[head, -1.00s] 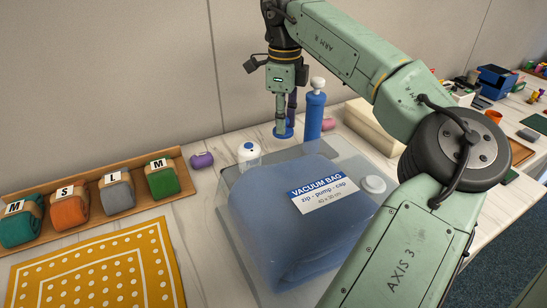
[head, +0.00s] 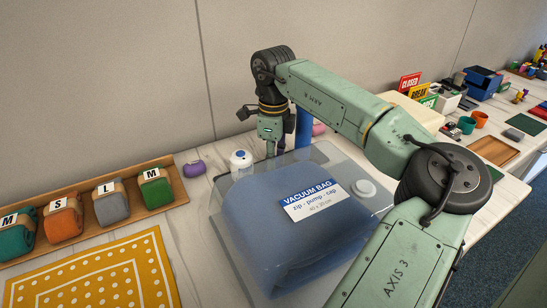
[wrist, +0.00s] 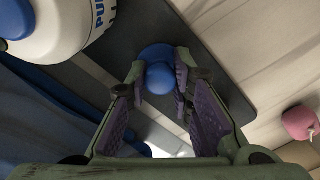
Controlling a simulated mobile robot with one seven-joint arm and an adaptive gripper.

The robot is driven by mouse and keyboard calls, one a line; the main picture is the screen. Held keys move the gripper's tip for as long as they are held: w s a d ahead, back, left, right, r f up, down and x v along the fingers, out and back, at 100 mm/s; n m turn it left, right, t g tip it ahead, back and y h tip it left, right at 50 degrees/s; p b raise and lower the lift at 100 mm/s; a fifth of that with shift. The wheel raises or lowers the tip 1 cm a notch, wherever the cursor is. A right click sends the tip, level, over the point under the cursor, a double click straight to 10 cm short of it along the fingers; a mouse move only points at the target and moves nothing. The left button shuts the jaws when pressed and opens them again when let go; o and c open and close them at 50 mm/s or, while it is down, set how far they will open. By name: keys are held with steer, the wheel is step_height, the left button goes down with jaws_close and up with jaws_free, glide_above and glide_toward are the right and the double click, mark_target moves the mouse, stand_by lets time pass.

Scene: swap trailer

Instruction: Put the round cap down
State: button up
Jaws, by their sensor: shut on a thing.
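The blue round cap (wrist: 158,73) is between the purple-padded fingers of my gripper (wrist: 161,88) in the wrist view. The gripper is shut on it. The cap is over a dark grey flat plate (wrist: 205,75); I cannot tell whether it touches it. In the head view my gripper (head: 273,146) points down behind the clear vacuum bag (head: 312,208), and its fingertips and the cap are hidden.
A white bottle (head: 240,164) with a blue dot and a blue cylinder (head: 304,126) stand close to my gripper. A pink roll (wrist: 299,122) lies to the right. A rack (head: 115,218) of rolled cloths and a yellow dotted cloth (head: 95,275) are at left.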

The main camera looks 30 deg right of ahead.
steer(key=o, duration=0.8)
steer(key=shift+f, duration=0.1)
steer(key=shift+o, duration=0.2)
step_height(320, 180, up, 12)
steer(key=b, duration=0.1)
steer(key=shift+r, duration=0.2)
